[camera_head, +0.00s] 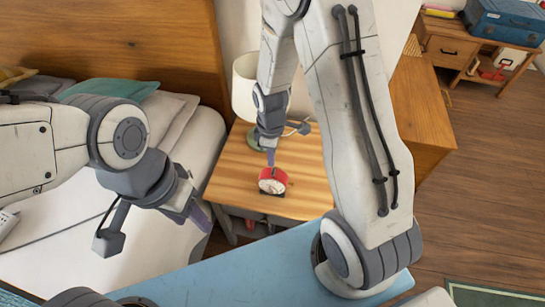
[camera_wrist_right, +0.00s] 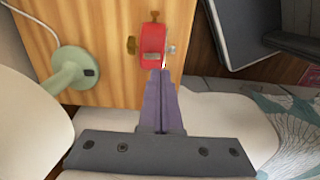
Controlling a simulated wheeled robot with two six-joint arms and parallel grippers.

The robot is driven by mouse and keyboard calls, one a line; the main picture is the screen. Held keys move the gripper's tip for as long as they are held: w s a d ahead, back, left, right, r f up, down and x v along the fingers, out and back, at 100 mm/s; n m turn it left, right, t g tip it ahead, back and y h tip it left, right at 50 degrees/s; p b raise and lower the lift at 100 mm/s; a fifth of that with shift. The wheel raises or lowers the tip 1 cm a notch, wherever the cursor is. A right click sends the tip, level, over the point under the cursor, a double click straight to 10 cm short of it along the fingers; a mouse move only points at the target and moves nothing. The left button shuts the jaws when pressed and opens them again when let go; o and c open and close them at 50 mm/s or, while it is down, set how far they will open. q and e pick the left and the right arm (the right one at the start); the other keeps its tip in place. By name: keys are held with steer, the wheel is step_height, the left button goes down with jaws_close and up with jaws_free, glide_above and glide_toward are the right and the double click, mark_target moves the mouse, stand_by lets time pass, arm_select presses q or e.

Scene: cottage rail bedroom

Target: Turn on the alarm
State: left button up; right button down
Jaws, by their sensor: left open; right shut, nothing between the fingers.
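A red alarm clock (camera_head: 272,181) with a pale dial stands on the wooden nightstand (camera_head: 228,175) in the head view. In the right wrist view the clock (camera_wrist_right: 152,40) is seen from above, with a small knob on its top. My right gripper (camera_head: 271,160) is shut and empty, pointing down just above the clock. In the wrist view its fingertips (camera_wrist_right: 160,72) overlap the clock's near edge; I cannot tell whether they touch. My left gripper (camera_head: 200,215) hangs over the bed at the left, away from the clock, its fingers partly hidden.
A lamp with a white shade (camera_head: 244,88) and green base (camera_wrist_right: 75,68) stands behind the clock on the nightstand. The bed (camera_head: 150,240) with several pillows (camera_head: 165,115) is at left. A desk with a blue case (camera_head: 503,20) is at far right.

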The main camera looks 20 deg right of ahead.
step_height(320, 180, up, 8)
steer(key=s+a, duration=0.1)
steer(key=shift+s+a, duration=0.15)
steer(key=shift+s, duration=0.25)
